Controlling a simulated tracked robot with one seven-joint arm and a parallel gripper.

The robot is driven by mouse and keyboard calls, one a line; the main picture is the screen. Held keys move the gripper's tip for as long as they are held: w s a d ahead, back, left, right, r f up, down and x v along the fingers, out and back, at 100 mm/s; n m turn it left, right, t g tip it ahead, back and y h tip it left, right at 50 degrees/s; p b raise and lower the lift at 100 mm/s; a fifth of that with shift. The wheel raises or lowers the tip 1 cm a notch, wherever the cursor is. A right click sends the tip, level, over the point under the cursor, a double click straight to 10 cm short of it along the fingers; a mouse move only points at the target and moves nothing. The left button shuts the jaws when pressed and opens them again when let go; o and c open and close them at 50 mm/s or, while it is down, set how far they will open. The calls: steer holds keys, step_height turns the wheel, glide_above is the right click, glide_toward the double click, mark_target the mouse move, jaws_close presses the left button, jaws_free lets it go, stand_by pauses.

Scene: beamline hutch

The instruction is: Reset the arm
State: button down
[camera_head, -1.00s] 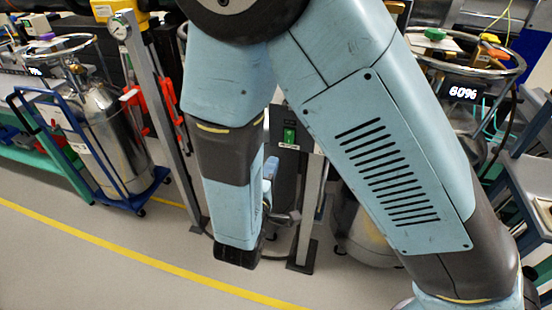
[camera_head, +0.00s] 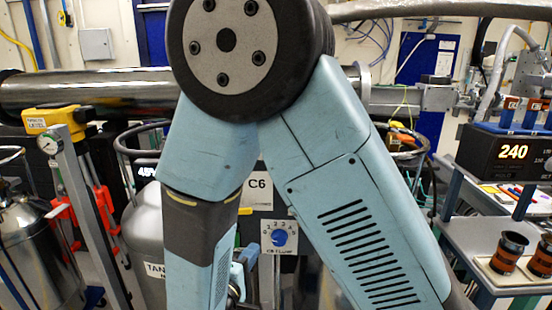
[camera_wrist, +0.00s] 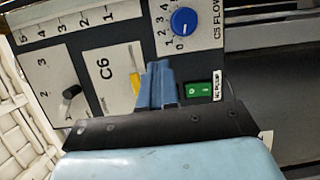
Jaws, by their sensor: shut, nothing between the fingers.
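My pale blue arm fills the middle of the head view, bent with its elbow joint at the top. My gripper (camera_wrist: 160,70) shows in the wrist view with its blue fingers together and nothing held. In front of it is a dark control panel with a C6 label (camera_wrist: 108,80), a blue dial (camera_wrist: 184,21), a green switch (camera_wrist: 199,90) and a black lever knob (camera_wrist: 71,92). I cannot tell whether the fingers touch the panel. In the head view my forearm hides part of the panel, but the blue dial (camera_head: 279,237) shows between my arm links.
A long metal beam pipe (camera_head: 90,92) crosses behind my arm. A steel tank (camera_head: 20,235) and a gauge post (camera_head: 85,220) stand at the left. At the right are a box reading 240 (camera_head: 510,153) and a bench (camera_head: 470,246) with copper-coloured cylinders (camera_head: 510,252).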

steer(key=d+r+m+g+h, duration=0.1)
steer(key=d+r+m+g, duration=0.25)
steer(key=d, duration=0.45)
steer(key=s+d+r+m+g+h, duration=0.1)
steer(key=d+r+m+g, duration=0.15)
steer(key=d+g, duration=0.4)
steer(key=d+r+m+g+h, duration=0.2)
steer(key=d+m+g, duration=0.15)
steer(key=d, duration=0.65)
steer(key=s+d+r+m+t+y, duration=0.2)
steer(key=s+d+r+m+y, duration=0.3)
steer(key=r+y, duration=0.5)
steer(key=s+r, duration=0.1)
steer(key=s, duration=0.1)
steer(key=shift+s+d, duration=0.4)
